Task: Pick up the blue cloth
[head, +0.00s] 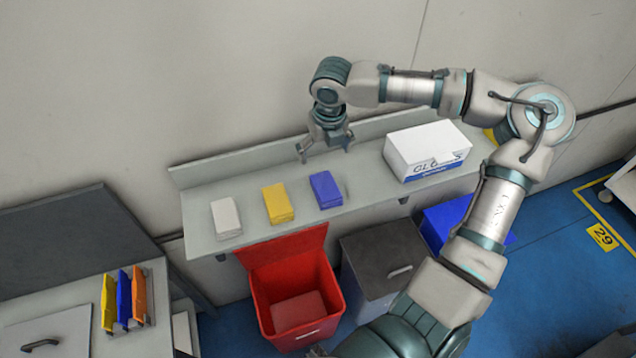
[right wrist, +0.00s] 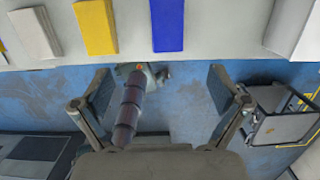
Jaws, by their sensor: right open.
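The blue cloth (head: 325,189) is a folded block lying on the grey wall shelf, to the right of a yellow cloth (head: 277,203) and a white cloth (head: 226,217). It also shows at the top of the right wrist view (right wrist: 167,24). My right gripper (head: 326,154) is open and empty, above the back of the shelf and behind the blue cloth, apart from it. In the right wrist view its two fingers (right wrist: 162,88) are spread, with the blue cloth beyond them. My left gripper is in neither view.
A white glove box (head: 412,160) stands on the shelf (head: 372,188) to the right of the cloths. Below are an open red bin (head: 262,300), a grey lidded bin (head: 372,252) and a blue bin (head: 440,222). A side table at left holds coloured folders (head: 124,300).

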